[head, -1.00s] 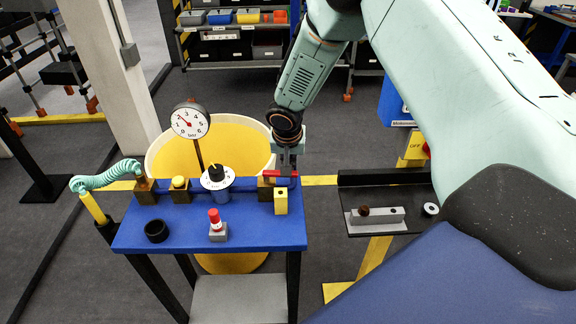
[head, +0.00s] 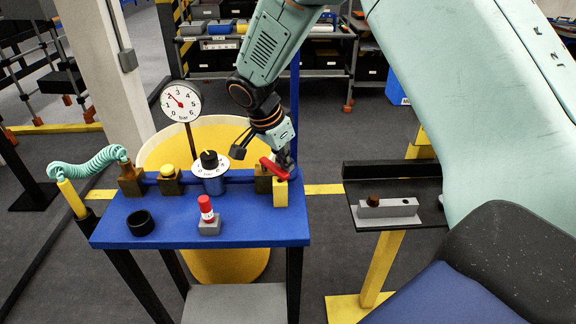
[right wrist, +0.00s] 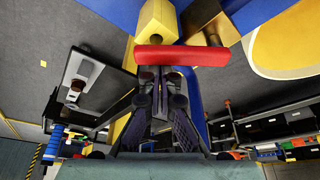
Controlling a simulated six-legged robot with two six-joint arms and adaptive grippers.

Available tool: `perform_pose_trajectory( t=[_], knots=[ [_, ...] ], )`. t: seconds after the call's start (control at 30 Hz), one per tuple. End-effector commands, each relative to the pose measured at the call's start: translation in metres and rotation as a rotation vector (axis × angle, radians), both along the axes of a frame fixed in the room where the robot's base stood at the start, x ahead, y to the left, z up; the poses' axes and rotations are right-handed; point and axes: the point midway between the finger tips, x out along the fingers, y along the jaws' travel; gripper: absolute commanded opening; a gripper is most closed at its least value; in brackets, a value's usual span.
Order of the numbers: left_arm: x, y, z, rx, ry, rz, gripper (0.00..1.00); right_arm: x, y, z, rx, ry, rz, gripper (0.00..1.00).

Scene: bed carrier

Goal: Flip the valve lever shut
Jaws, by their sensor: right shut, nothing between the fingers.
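The red valve lever (head: 273,169) sits at the right end of the blue pipe on the blue bench (head: 265,228), above a yellow block (head: 280,194). In the head view it slants from upper left to lower right. In the right wrist view the lever (right wrist: 180,55) lies across the picture just beyond my fingertips. My right gripper (head: 285,160) is shut and empty, close behind the lever's right part. Its dark fingers (right wrist: 165,78) also show in the right wrist view; I cannot tell whether they touch the lever. My left gripper is not in view.
A pressure gauge (head: 181,101), a dial (head: 210,172), a red-capped piece (head: 207,214) and a black ring (head: 140,223) are on the bench. A yellow tub (head: 160,150) stands behind. A dark side table (head: 425,210) holding a grey block stands right.

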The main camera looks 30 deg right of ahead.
Motion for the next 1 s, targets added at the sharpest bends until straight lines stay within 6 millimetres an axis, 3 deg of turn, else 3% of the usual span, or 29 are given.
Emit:
perform_pose_trajectory(
  t=[0.2,0.6,1.0],
  knots=[
    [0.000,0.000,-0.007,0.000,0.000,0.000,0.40,-0.003,0.012,0.000,-0.001,-0.001,-0.205,0.00],
    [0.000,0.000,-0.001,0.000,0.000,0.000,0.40,-0.004,0.033,0.001,0.000,-0.002,-0.537,0.00],
    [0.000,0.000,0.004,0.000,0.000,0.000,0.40,-0.002,0.042,0.001,0.000,-0.002,-0.595,0.00]
  ],
)
